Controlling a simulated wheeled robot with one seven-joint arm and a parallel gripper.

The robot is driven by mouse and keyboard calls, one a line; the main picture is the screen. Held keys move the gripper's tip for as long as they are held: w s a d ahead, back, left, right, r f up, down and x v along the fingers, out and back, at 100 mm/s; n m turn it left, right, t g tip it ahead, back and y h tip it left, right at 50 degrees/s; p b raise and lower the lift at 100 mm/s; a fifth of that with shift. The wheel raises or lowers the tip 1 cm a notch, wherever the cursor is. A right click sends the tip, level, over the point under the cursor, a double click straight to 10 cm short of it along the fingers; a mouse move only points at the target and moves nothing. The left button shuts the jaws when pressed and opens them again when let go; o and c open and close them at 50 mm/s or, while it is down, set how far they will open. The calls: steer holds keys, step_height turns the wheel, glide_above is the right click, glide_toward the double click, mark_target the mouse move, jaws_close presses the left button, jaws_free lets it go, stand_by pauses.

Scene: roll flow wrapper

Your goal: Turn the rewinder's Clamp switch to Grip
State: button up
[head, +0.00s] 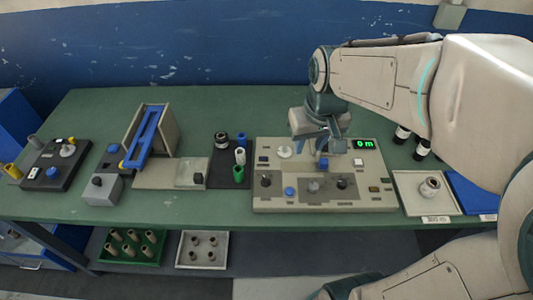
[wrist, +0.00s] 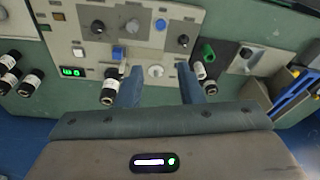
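My gripper (head: 325,146) is above the rear of the panel.
A white tray (head: 408,202) with a small roll stands right of the rewinder, beside a blue tray (head: 470,190). Left are a dark board with colored rolls (head: 238,172), a blue-framed stand (head: 145,140) and a dark box (head: 55,170). Bins (head: 203,262) sit below.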

steer(key=w+a+f+n+g, duration=0.1)
steer(key=w+a+f+n, duration=0.1)
steer(key=w+a+f, duration=0.4)
steer(key=n+g+b, duration=0.1)
glide_toward(265, 177)
steer(key=shift+h, duration=0.3)
steer(key=f, duration=0.2)
steer(key=f+p, duration=0.1)
steer(key=f, duration=0.5)
steer(key=shift+w+a+f, duration=0.1)
steer(key=shift+a+f, duration=0.15)
steer(key=shift+a, duration=0.05)
jaws_close()
